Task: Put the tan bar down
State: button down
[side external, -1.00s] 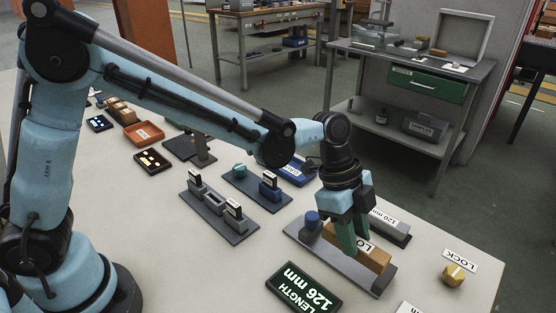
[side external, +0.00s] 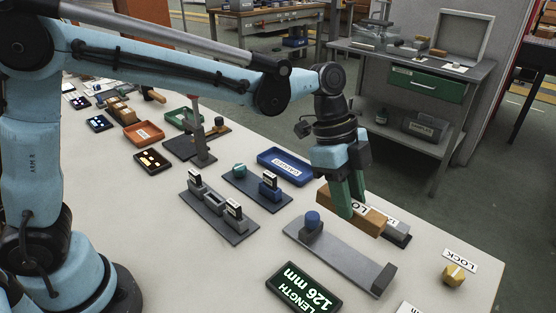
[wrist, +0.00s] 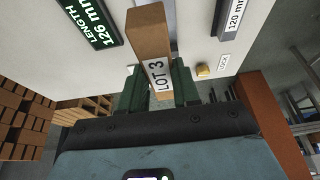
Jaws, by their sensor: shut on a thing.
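The tan bar (side external: 368,218) is a wooden block with a white label, held above the table. In the wrist view the bar (wrist: 149,45) shows its label reading LOT 3. My gripper (side external: 350,204) has green fingers that are shut on the bar, one on each side of it. The bar hangs over the far side of the grey gauge base (side external: 345,257), which has a blue knob (side external: 312,219) at one end and a dark stop block at the other. Nothing lies on the base between them.
A display (side external: 303,289) reads LENGTH 126 mm. A grey block (side external: 397,232), its label partly hidden, lies behind the bar. A yellow knob (side external: 453,275) sits beside a LOCK label. A blue GAUGES tray (side external: 285,166) and two fixtures stand left. Table near the display is partly bare.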

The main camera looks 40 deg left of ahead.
jog(key=w+a+f, duration=0.2)
jog(key=w+a, duration=0.2)
jog(key=a, duration=0.5)
jog(key=w+a+f, duration=0.2)
jog(key=w+a, duration=0.3)
jog(key=a, duration=0.4)
jog(key=w+a+f, duration=0.3)
jog(key=w+a, duration=0.2)
jog(key=a, duration=0.4)
jog(key=shift+w+a, duration=0.15)
jog(key=shift+a, duration=0.15)
jog(key=shift+w+a+f, duration=0.1)
jog(key=shift+a+f, duration=0.2)
jog(key=shift+f, duration=1.95)
jog(key=c, duration=1.1)
grip_release()
jog(key=shift+f, duration=0.15)
